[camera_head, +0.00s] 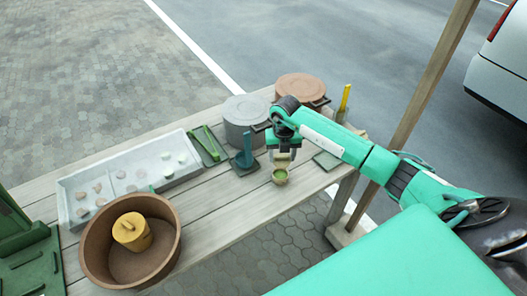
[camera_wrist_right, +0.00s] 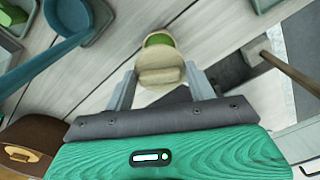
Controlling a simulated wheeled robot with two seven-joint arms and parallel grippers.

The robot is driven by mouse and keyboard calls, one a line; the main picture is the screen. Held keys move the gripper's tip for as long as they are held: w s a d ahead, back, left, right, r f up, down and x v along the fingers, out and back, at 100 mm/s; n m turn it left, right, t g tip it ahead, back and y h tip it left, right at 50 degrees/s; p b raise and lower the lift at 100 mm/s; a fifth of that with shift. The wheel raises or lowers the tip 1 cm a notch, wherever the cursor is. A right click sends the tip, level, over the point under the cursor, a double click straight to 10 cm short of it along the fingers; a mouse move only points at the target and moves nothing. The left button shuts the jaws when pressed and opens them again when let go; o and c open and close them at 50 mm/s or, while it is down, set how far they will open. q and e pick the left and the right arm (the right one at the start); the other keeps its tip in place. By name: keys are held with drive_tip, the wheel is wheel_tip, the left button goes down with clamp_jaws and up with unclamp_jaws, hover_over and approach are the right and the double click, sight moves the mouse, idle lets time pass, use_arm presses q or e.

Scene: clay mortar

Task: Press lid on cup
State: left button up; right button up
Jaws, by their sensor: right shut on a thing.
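My right gripper (camera_head: 282,155) points down over the table's front edge and is shut on a beige round lid. In the right wrist view the lid (camera_wrist_right: 161,72) sits between the two grey fingers. A small cup (camera_head: 280,176) with green inside stands on the table just below the gripper. The cup also shows in the right wrist view (camera_wrist_right: 158,41), past the lid, which hides part of it. The lid is not seated over the whole cup mouth; green still shows. I cannot tell whether lid and cup touch. My left gripper is not in view.
Close behind the cup are a blue ladle on a dark tray (camera_head: 244,162), a grey pot (camera_head: 246,116) and a brown pot (camera_head: 300,88). A flat green-grey square (camera_head: 327,160) lies right. A white tray (camera_head: 66,204) and a brown basin (camera_head: 92,259) stand left. A wooden post (camera_head: 420,98) rises right.

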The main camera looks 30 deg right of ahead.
drive_tip(key=shift+f, duration=0.35)
drive_tip(key=shift+f+b, duration=0.25)
drive_tip(key=shift+b, duration=0.05)
drive_tip(key=shift+f+b, duration=0.45)
drive_tip(key=shift+f, duration=0.3)
wheel_tip(320, 180, down, 2)
drive_tip(key=shift+f+b, duration=0.1)
drive_tip(key=shift+b, duration=0.7)
drive_tip(key=shift+f+b, duration=0.35)
drive_tip(key=shift+f, duration=0.15)
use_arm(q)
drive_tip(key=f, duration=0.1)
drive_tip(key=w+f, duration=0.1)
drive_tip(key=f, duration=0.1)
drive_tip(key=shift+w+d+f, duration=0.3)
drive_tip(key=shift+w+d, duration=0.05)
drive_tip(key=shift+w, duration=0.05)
use_arm(e)
drive_tip(key=shift+f, duration=0.1)
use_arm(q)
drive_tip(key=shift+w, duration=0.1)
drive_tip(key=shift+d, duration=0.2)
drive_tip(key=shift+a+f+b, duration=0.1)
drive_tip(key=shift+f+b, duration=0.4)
use_arm(e)
drive_tip(key=shift+f, duration=0.5)
